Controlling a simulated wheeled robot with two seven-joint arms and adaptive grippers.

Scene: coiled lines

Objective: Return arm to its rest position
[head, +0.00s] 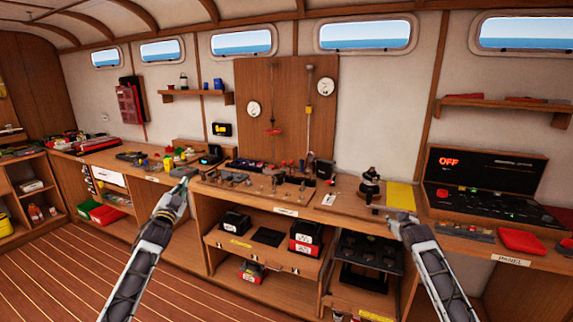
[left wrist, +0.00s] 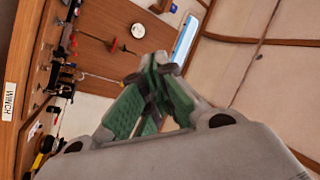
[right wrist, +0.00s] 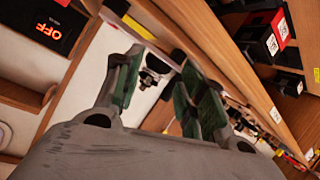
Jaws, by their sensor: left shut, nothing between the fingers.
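My left gripper (head: 179,189) is in front of the long wooden workbench in the head view, at about counter height in the picture. In the left wrist view its green-padded fingers (left wrist: 152,72) come together at the tips with nothing between them. My right gripper (head: 402,219) is further right, in front of the bench beside the yellow panel. In the right wrist view its green-padded fingers (right wrist: 160,75) stand apart, and I see nothing held between them. Both forearms reach up from the bottom of the head view.
The workbench (head: 318,208) carries small fittings and a dark winch-like device (head: 369,188). The plank floor (head: 60,275) at left is clear.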

